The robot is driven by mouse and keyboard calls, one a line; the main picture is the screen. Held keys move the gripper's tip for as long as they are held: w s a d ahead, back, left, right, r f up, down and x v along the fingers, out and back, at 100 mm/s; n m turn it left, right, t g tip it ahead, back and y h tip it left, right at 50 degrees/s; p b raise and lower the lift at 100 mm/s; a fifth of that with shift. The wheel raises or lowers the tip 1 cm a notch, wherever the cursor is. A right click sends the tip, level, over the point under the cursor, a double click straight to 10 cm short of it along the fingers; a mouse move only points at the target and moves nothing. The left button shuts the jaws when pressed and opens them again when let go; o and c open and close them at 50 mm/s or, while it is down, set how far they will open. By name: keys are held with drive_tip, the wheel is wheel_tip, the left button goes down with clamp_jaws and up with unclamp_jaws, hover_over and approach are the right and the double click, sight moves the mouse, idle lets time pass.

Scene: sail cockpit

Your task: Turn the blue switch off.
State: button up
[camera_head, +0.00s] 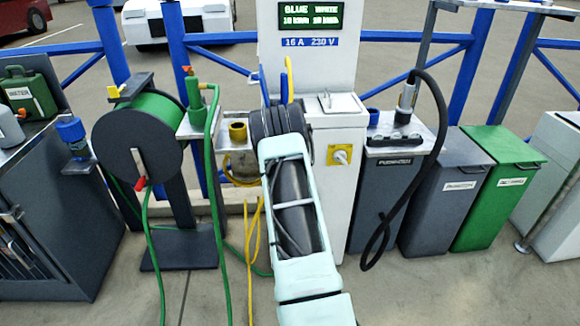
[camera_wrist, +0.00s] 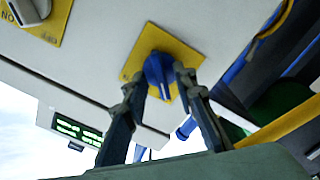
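The blue switch (camera_wrist: 158,74) is a blue rotary knob on a yellow plate (camera_wrist: 136,64) on the white pedestal; it shows in the wrist view. In the head view my arm hides it. My gripper (camera_wrist: 160,76) has its two fingers apart, one on each side of the blue knob, with the tips close to it. I cannot tell whether they touch it. A second knob, white on a yellow plate, is at the top left of the wrist view (camera_wrist: 30,10) and on the pedestal front in the head view (camera_head: 341,156).
The white pedestal (camera_head: 345,210) carries a green-lit display (camera_head: 311,15) reading "BLUE WHITE". A hose reel (camera_head: 140,150) stands left. A black cable (camera_head: 441,120) hangs at the right, near grey and green bins (camera_head: 497,145). Green and yellow hoses (camera_head: 256,230) cross the floor.

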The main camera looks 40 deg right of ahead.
drive_tip(key=v, duration=1.2)
idle(0.5)
